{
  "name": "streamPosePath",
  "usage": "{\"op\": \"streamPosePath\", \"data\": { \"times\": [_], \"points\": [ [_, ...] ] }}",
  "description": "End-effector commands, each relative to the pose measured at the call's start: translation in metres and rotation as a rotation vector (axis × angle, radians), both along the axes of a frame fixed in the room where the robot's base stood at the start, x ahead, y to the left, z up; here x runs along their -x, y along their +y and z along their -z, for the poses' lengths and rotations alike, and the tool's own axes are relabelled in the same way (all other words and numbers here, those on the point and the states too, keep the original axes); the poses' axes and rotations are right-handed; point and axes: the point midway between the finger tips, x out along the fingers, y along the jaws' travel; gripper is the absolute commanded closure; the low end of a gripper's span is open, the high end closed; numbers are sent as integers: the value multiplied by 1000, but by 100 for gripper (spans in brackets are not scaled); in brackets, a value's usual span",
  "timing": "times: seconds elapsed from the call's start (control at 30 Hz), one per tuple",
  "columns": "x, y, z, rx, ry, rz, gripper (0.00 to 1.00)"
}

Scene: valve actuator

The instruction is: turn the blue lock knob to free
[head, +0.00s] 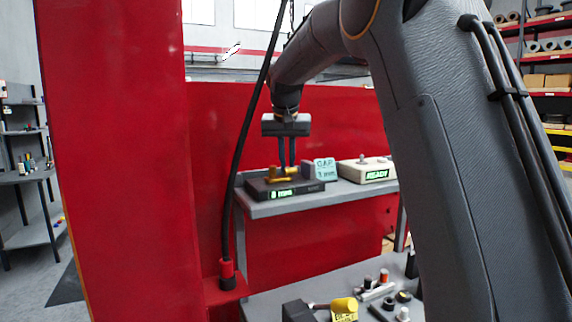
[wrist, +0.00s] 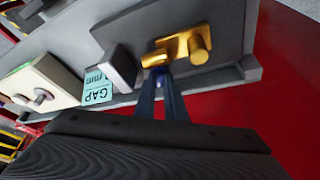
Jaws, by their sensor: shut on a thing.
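The brass valve actuator (head: 281,175) sits on a dark box with a lit green display (head: 283,194) on the grey shelf. In the wrist view the brass body (wrist: 181,46) lies just beyond my fingertips, with a round brass stub at its right. The blue lock knob (wrist: 159,72) shows as a small blue patch between my fingertips, against the brass. My gripper (head: 286,165) points straight down at the valve, and its fingers (wrist: 160,82) are close together, shut on the knob. The knob is mostly hidden by the fingers, and its turn angle cannot be read.
A teal GAP card (head: 325,168) and a grey block (wrist: 117,67) stand beside the valve. A cream box with a READY display (head: 367,172) is to its right on the shelf. A lower bench (head: 270,305) holds small parts. A red panel (head: 110,150) stands at left.

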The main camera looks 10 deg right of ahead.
Motion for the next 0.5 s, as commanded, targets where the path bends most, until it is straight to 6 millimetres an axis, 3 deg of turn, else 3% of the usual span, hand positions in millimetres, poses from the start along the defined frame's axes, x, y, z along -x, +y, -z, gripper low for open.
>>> {"op": "streamPosePath", "data": {
  "times": [0.5],
  "points": [
    [0, -5, -2, 1, -2, -369, 100]
  ]
}}
